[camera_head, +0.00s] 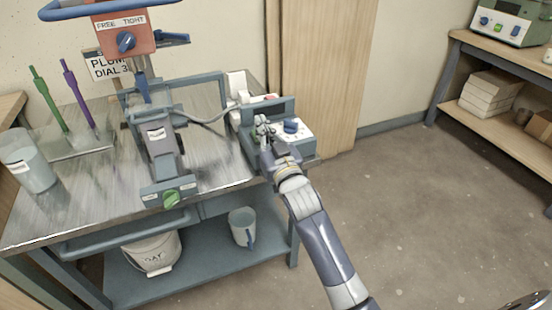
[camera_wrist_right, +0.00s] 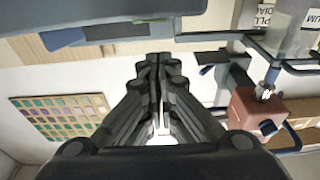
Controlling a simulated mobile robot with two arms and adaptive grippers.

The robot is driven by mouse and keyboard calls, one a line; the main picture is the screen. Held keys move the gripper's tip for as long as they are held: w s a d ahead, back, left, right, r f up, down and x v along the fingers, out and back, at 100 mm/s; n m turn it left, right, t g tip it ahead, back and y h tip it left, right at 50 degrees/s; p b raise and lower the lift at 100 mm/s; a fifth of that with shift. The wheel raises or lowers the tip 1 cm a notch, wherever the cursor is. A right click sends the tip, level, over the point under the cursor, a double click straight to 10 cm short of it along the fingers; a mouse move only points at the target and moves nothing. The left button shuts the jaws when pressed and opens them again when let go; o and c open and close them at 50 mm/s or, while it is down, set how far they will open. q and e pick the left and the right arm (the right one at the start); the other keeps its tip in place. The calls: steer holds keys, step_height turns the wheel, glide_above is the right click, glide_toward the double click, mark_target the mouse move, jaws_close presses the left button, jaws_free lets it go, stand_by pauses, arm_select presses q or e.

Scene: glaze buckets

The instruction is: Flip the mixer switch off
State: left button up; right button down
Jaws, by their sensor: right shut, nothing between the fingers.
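A blue-grey control box (camera_head: 252,149) with a pale top panel and a blue knob (camera_head: 291,126) stands at the right end of the metal bench. A cable runs from the mixer side toward the fittings behind it. My right gripper (camera_head: 263,123) is over the left part of this box, with its fingers shut and empty. In the right wrist view the closed fingers (camera_wrist_right: 156,62) point at a blue-grey edge. I cannot tell whether they touch the box. The mixer switch is not clear in either view; the gripper hides part of the panel. My left gripper is not in view.
The mixer stand has a red head (camera_head: 124,34) with a dial and a green knob (camera_head: 171,199) on its base. A clear container (camera_head: 30,163) is at left. A bucket (camera_head: 152,252) and a mug (camera_head: 242,226) sit on the lower shelf. Floor at right is clear.

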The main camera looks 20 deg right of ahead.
steer(key=shift+s+r+p, duration=0.25)
steer(key=shift+s+p, duration=0.1)
steer(key=shift+p, duration=0.05)
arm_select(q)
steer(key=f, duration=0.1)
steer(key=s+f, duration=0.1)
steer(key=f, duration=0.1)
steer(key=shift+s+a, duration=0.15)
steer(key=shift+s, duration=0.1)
arm_select(e)
steer(key=s+f, duration=0.4)
steer(key=s, duration=0.4)
steer(key=shift+d+f, duration=0.15)
steer(key=shift+f, duration=0.05)
steer(key=shift+s, duration=0.1)
